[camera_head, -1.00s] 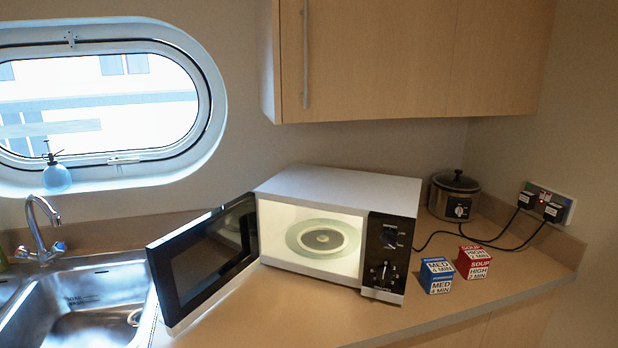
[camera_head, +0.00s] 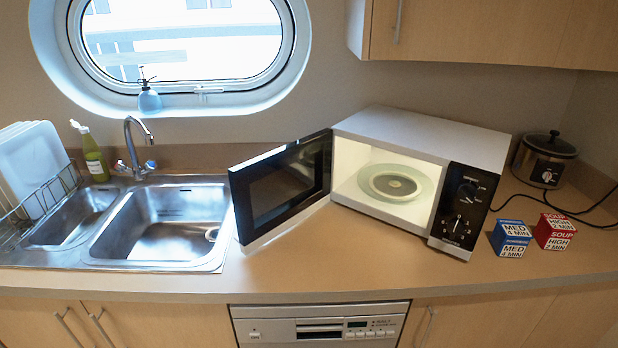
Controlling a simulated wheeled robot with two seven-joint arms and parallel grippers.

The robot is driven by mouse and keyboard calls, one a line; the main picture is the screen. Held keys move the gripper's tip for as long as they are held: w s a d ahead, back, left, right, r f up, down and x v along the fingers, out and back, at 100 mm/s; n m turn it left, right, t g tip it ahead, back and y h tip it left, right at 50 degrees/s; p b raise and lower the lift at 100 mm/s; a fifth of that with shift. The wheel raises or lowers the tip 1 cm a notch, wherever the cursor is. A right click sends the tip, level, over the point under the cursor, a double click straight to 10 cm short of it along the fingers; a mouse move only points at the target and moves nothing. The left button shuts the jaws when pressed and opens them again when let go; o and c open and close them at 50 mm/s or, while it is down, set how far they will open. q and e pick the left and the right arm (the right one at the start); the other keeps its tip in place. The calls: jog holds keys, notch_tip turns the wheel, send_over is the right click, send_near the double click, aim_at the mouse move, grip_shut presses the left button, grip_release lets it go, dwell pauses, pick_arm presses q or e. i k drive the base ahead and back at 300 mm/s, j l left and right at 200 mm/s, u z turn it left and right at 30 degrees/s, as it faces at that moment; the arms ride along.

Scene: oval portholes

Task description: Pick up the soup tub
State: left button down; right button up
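The soup tub (camera_head: 555,232) is a red and white box-shaped tub marked "SOUP HIGH 2 MIN". It stands on the counter at the right, to the right of the microwave. A similar blue and white tub (camera_head: 511,239) marked "MED 4 MIN" stands close to its left; its top word is too small to read surely. Neither of my grippers is in view.
The microwave (camera_head: 430,135) stands open and lit, its door (camera_head: 285,190) swung out to the left over the counter. A slow cooker (camera_head: 543,160) with cables is behind the tubs. The sink (camera_head: 160,225) and dish rack (camera_head: 40,190) are at left. The counter front (camera_head: 350,270) is clear.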

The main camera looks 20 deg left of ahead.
aim_at(552, 230)
jog(key=j+z, duration=0.4)
jog(key=k+j+z, duration=0.15)
jog(key=z, duration=0.25)
jog(key=k+j+z, duration=0.15)
jog(key=j, duration=0.4)
jog(key=k+j+z, duration=0.15)
jog(key=k+j, duration=0.25)
jog(key=k+j+z, duration=0.15)
jog(key=k+j, duration=0.15)
jog(key=j, duration=0.3)
jog(key=k+j+z, duration=0.15)
jog(key=k+j, duration=1.05)
jog(key=j, duration=0.3)
jog(key=k+j, duration=0.45)
jog(key=i+l+z, duration=0.45)
jog(key=i, duration=0.15)
jog(key=i+l+z, duration=0.35)
jog(key=i, duration=0.55)
jog(key=i+z, duration=0.3)
jog(key=i, duration=0.55)
jog(key=i+u, duration=0.4)
jog(key=i+l+u, duration=0.25)
jog(key=u, duration=0.15)
jog(key=i+l+u, duration=0.75)
